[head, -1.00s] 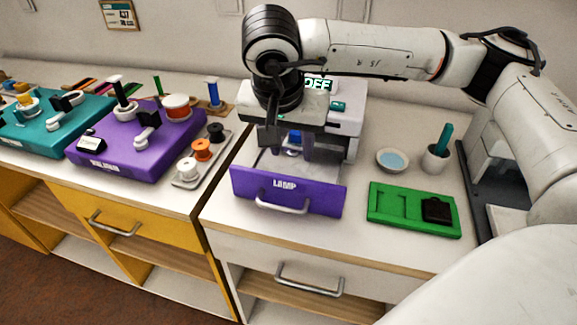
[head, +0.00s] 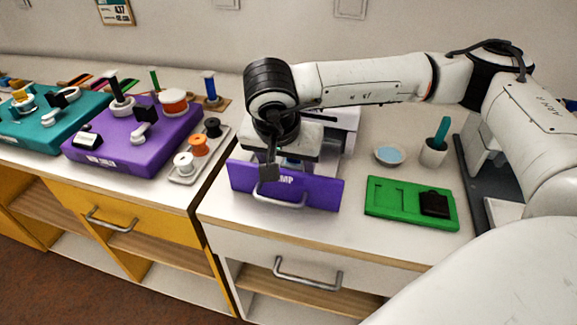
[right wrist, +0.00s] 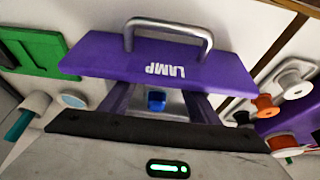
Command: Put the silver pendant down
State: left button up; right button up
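My right gripper (head: 295,160) hangs over the purple drawer (head: 318,193) marked LAMP, which stands pulled out. Its fingertips are hidden behind the drawer front in the head view. In the right wrist view the drawer front (right wrist: 165,65) and its handle lie beyond a dark band and pale casing. A small blue piece (right wrist: 156,100) shows in the opening behind the front. I cannot make out the silver pendant in any view. Whether the right gripper's fingers are apart is hidden. My left gripper is out of view.
A green tray (head: 387,213) holding a black block (head: 434,204) lies right of the drawer. Behind it stand a small bowl (head: 389,155) and a cup (head: 433,153). At left are a purple board (head: 125,150), a teal board (head: 45,137) and a spool tray (head: 187,181).

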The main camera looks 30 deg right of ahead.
jog(key=v, duration=1.2)
jog(key=shift+r, duration=0.1)
dwell(1.0)
